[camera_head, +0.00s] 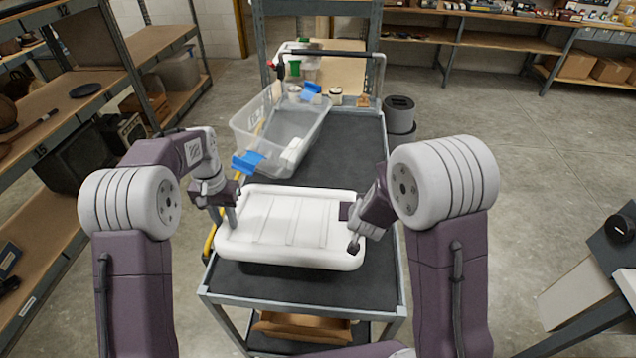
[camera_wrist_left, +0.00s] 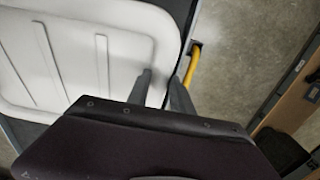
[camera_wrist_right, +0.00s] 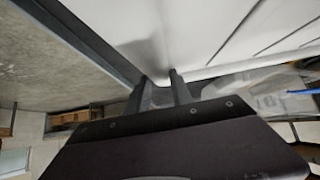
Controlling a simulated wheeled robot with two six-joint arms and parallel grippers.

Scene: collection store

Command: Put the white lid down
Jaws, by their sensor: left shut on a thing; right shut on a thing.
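The white lid (camera_head: 290,228) is a wide rectangular panel with rounded corners and shallow ribs. It is over the near part of the dark-topped cart (camera_head: 310,283), roughly level; I cannot tell whether it touches the cart top. My left gripper (camera_head: 230,222) is shut on its left edge, and my right gripper (camera_head: 354,240) is shut on its right edge. The lid also shows in the left wrist view (camera_wrist_left: 70,55) and in the right wrist view (camera_wrist_right: 215,30). The left fingers (camera_wrist_left: 160,88) and right fingers (camera_wrist_right: 160,88) are at its rim.
A clear plastic bin (camera_head: 270,130) with blue handles stands behind the lid on the cart, with a white item inside. Small jars stand at the cart's far end. Shelves (camera_head: 90,110) line the left.

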